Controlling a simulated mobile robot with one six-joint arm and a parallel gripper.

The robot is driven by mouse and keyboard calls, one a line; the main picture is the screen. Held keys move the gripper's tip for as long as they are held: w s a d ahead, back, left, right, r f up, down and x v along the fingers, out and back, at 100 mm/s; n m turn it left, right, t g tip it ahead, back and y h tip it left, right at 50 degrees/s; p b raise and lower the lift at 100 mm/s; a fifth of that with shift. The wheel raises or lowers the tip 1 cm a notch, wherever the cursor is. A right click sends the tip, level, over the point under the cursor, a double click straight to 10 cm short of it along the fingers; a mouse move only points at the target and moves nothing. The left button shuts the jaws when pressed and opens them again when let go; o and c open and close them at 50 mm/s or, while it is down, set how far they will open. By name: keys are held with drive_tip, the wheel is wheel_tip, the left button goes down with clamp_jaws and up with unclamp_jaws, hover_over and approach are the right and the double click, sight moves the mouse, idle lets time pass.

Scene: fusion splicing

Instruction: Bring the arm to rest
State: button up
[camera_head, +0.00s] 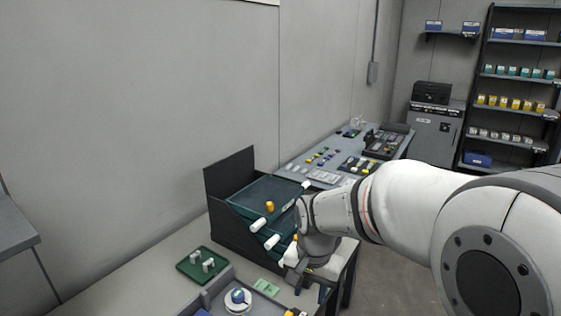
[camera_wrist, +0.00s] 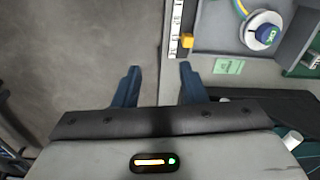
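My gripper (camera_wrist: 159,75) is open in the wrist view, with two dark blue fingers apart and nothing between them. It hangs over the table's edge, with floor on the left and the worktop (camera_wrist: 205,85) on the right. In the head view my gripper (camera_head: 312,291) points down at the front edge of the table, just right of the dark tray rack (camera_head: 228,226). My white arm reaches in from the right and hides part of the table and rack; the fingertips are partly hidden there.
A green tray (camera_head: 186,270) with small pale parts and a round blue-and-white piece (camera_head: 238,297) sit on the near table. A yellow block (camera_wrist: 187,41) is close beyond the fingers. A control bench (camera_head: 325,177) and shelves (camera_head: 515,92) stand farther back. Floor (camera_head: 385,270) is clear.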

drive_tip(key=s+d+r+n+t, duration=0.1)
drive_tip(key=s+d+r+n, duration=0.1)
drive_tip(key=s+d, duration=0.2)
drive_tip(key=s+d+r+n+t+p, duration=0.1)
drive_tip(key=s+d+r+n, duration=0.2)
drive_tip(key=s, duration=0.6)
drive_tip(key=shift+d, duration=0.8)
